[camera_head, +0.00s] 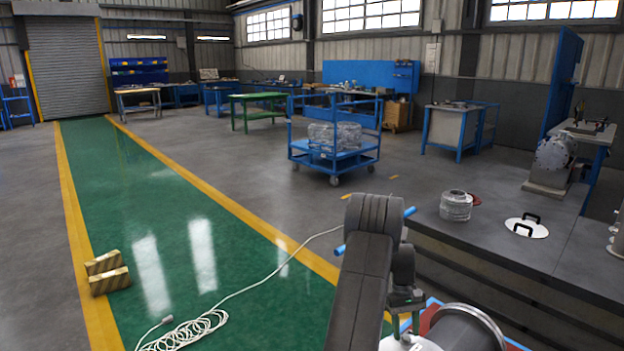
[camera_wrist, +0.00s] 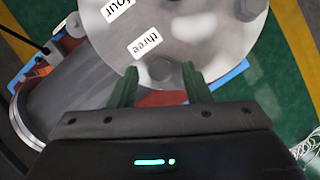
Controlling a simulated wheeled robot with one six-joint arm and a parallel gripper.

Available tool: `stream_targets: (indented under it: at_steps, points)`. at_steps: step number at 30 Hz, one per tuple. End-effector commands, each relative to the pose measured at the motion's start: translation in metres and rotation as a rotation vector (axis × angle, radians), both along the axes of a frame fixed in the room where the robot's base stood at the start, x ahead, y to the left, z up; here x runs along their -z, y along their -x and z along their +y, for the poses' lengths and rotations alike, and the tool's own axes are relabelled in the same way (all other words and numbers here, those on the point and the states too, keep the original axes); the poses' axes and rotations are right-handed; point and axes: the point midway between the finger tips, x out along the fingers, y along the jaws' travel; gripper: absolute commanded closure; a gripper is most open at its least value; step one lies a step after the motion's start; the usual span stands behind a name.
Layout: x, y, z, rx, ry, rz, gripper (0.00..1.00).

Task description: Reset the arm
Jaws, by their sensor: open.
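My gripper (camera_head: 405,322) points down at the bottom of the head view, over the flanged shell. In the wrist view my gripper (camera_wrist: 161,82) is open, its two green fingers apart. A round grey flange plate (camera_wrist: 190,35) with labels reading "four" and "three" lies beneath them. A bolt head (camera_wrist: 160,68) shows between the fingertips; I cannot tell whether they touch it. The grey cylindrical shell (camera_head: 465,330) sits right of my gripper, partly cut off by the frame, and shows at left in the wrist view (camera_wrist: 70,92).
A dark workbench (camera_head: 480,250) at right holds a metal ring part (camera_head: 456,205), a white plate with black handles (camera_head: 526,227) and a grey flanged housing (camera_head: 552,160). A blue cart (camera_head: 335,160) stands behind. A white cable (camera_head: 210,325) lies coiled on the green floor lane.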

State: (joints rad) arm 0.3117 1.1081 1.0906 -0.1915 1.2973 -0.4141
Motion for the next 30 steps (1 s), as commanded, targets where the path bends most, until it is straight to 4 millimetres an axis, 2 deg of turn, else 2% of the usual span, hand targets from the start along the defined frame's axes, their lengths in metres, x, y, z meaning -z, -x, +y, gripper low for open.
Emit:
stream_targets:
  at_steps: [14, 20, 30]
  points:
    - [-0.005, -0.002, 0.0, -0.003, 0.001, -0.002, 0.56]
    - [-0.031, -0.014, 0.002, -0.001, 0.002, -0.005, 0.56]
    - [-0.094, -0.039, 0.007, 0.0, 0.002, -0.006, 0.56]
